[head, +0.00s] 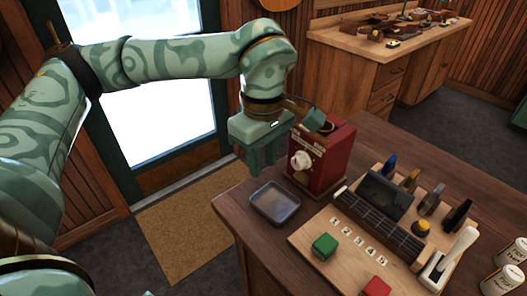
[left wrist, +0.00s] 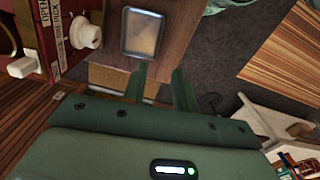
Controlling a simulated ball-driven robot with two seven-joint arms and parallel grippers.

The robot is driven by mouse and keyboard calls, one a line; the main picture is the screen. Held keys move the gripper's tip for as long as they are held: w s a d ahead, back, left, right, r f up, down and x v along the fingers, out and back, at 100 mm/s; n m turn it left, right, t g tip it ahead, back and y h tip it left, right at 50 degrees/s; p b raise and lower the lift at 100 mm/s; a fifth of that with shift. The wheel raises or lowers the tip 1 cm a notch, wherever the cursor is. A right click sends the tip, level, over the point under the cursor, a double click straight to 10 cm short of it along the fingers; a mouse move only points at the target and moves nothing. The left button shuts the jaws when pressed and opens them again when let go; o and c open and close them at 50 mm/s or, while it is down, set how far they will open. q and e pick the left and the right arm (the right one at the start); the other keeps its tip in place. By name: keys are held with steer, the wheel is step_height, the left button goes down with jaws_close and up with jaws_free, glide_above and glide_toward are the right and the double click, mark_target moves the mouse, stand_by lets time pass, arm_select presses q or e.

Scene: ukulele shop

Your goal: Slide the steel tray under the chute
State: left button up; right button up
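The steel tray (head: 275,203) is a shallow grey rectangle lying flat near the left edge of the wooden counter. It also shows at the top of the left wrist view (left wrist: 143,34). The red dispenser box (head: 333,160) stands just behind and right of the tray, with a round white knob (head: 300,161) on its front. In the left wrist view a white block (left wrist: 22,67) sticks out of the box; I cannot tell whether it is the chute. My left gripper (head: 262,162) points down beside the box, above and behind the tray. Its fingers (left wrist: 160,72) are apart and empty. My right gripper is out of view.
A wooden board (head: 310,231) to the right of the tray carries a fretted neck, a green block (head: 325,245), a red block (head: 376,287) and several small tools. Two cans (head: 503,268) stand at far right. The counter in front of the tray is clear.

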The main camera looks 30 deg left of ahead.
mark_target(263, 211)
arm_select(q)
step_height(263, 211, down, 14)
steer(key=b, duration=0.2)
steer(key=shift+b, duration=0.35)
steer(key=shift+f, duration=0.55)
steer(key=shift+c, duration=0.3)
jaws_close()
